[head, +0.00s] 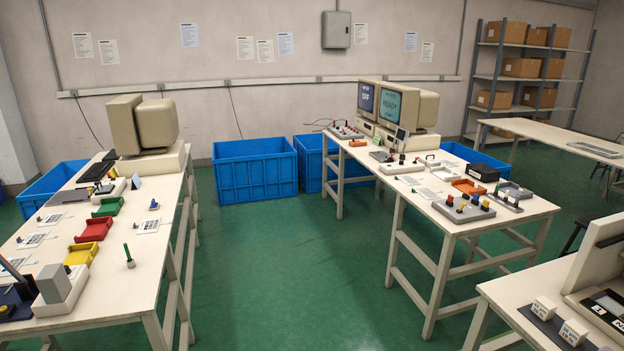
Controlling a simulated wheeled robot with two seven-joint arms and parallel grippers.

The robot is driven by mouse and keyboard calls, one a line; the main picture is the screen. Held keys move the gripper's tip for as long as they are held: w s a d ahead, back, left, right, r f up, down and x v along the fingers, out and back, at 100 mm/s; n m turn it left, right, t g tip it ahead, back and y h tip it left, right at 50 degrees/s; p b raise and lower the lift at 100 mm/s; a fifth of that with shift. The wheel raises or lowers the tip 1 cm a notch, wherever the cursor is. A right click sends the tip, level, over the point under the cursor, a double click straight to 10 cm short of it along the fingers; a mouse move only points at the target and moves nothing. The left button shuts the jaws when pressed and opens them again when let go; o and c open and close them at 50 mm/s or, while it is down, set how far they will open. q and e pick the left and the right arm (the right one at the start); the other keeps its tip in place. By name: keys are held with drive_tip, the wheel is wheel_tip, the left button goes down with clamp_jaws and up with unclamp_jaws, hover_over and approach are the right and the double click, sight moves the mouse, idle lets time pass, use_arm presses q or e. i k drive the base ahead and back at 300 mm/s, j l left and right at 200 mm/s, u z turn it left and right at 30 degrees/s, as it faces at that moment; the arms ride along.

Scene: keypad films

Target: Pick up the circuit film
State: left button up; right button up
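No gripper of mine is in view. Several small pale printed sheets lie flat on the left table (120,282). One printed sheet (148,226) is near its right edge, and others, such as this sheet (33,240), lie along its left side. A further pale patterned sheet (425,193) lies on the middle table among small parts. They are too small here to tell which, if any, is the circuit film.
Green, red (94,229) and yellow trays stand on the left table. Blue crates (255,168) stand by the back wall. Another table (500,290) is at the lower right. The green floor (290,270) between the left and middle tables is clear.

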sight(427, 194)
drive_tip(key=i, duration=1.95)
drive_tip(key=i+z, duration=0.1)
drive_tip(key=i, duration=0.55)
drive_tip(key=i+j+z, duration=0.15)
drive_tip(key=i, duration=0.5)
drive_tip(key=i+j+z, duration=0.1)
drive_tip(key=i, duration=0.5)
drive_tip(key=i+j+z, duration=0.35)
drive_tip(key=i, duration=0.15)
drive_tip(key=i+j+z, duration=0.35)
drive_tip(key=i+z, duration=0.1)
drive_tip(key=z, duration=1.2)
